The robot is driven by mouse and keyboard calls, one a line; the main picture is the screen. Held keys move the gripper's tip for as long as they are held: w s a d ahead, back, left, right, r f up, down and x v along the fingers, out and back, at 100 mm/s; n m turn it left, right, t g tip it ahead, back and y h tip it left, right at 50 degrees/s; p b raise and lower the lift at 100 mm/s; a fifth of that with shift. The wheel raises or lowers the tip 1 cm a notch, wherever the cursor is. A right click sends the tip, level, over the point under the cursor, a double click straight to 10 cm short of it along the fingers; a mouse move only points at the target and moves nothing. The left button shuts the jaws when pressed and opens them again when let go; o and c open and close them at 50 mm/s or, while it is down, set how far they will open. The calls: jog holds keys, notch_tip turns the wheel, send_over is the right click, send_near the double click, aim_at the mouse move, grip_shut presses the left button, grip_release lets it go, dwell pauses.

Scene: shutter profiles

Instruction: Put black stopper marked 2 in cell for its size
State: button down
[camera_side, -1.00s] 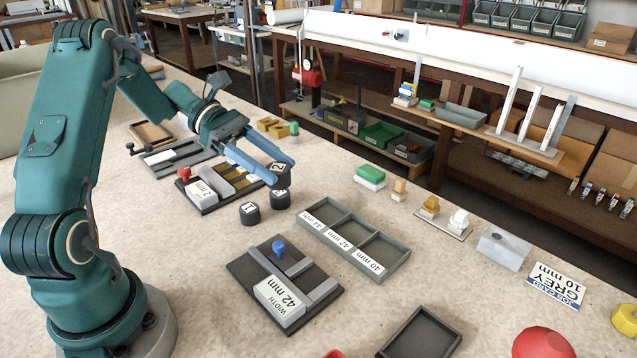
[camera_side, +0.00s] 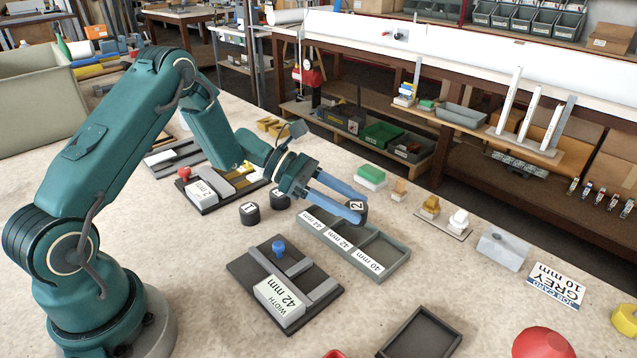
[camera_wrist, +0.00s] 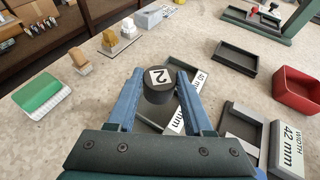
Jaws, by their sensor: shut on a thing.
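The black stopper marked 2 (camera_side: 355,209) is held between the blue fingers of my gripper (camera_side: 352,211); in the wrist view the stopper (camera_wrist: 159,86) shows its white label facing up. My gripper is shut on it, above the grey three-cell tray (camera_side: 393,264). The tray's cells are labelled 44 mm, 42 mm and 40 mm. The stopper appears over the far side of the tray, near the middle; its exact height and cell are hard to tell. The near cells look empty. A gauge labelled WIDTH 42 mm (camera_side: 280,303) lies in front of the tray.
Stopper 1 (camera_side: 249,213) and another black stopper (camera_side: 280,199), partly hidden by my gripper, stand left of the tray. A second gauge (camera_side: 203,191) lies behind them.

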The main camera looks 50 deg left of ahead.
jog(key=shift+f, duration=1.8)
jog(key=shift+f, duration=0.1)
